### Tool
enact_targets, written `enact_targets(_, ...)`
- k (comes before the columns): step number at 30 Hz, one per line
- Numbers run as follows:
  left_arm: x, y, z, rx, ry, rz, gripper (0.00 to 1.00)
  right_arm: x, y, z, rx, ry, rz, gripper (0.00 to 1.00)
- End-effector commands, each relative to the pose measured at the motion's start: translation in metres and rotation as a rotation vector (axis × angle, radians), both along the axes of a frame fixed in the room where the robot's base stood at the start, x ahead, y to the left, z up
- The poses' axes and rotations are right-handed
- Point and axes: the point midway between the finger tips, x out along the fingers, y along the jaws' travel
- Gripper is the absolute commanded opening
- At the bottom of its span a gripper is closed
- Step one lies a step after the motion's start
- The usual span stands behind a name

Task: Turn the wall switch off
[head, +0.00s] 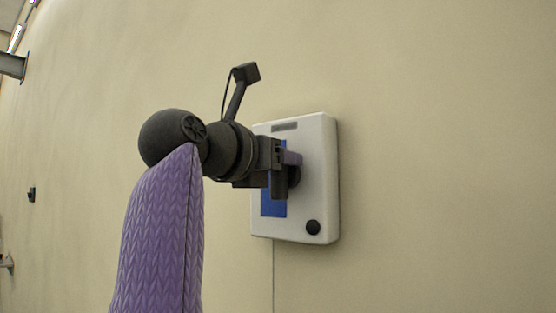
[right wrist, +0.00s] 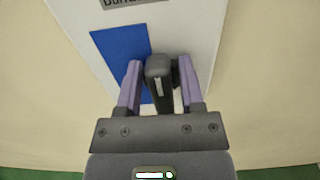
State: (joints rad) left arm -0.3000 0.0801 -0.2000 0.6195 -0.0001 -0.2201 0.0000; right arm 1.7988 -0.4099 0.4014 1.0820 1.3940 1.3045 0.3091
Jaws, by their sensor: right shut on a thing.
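The wall switch (head: 318,190) is a white box on the beige wall, with a blue panel (head: 270,205), a grey label at its top and a black round knob (head: 313,227) at its lower right. In the right wrist view the box (right wrist: 190,22) fills the top middle. My right gripper (head: 288,172) is at the front of the box. Its two purple fingers (right wrist: 160,80) are shut on a dark handle (right wrist: 158,68) that has a light mark on it. My arm hides much of the blue panel and handle in the head view. My left gripper is not in view.
A thin line, perhaps a cable, runs down the wall below the box (head: 273,275). A small dark fixture (head: 31,194) is on the wall at the far left. The wall right of the box is bare. Green floor (right wrist: 30,174) shows in the right wrist view.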

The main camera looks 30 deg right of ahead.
Motion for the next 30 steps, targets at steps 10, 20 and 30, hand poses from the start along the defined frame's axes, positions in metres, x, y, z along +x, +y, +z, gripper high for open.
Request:
enact_targets(10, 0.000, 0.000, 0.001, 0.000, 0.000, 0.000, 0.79, 0.002, 0.000, -0.002, -0.023, 0.073, 0.000, 0.00)
enact_targets(20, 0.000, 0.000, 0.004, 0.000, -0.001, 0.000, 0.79, 0.007, 0.002, -0.004, -0.122, 0.319, 0.000, 0.00)
enact_targets(30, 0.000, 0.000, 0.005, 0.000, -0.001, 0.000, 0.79, 0.012, 0.004, -0.008, -0.245, 0.621, 0.002, 0.00)
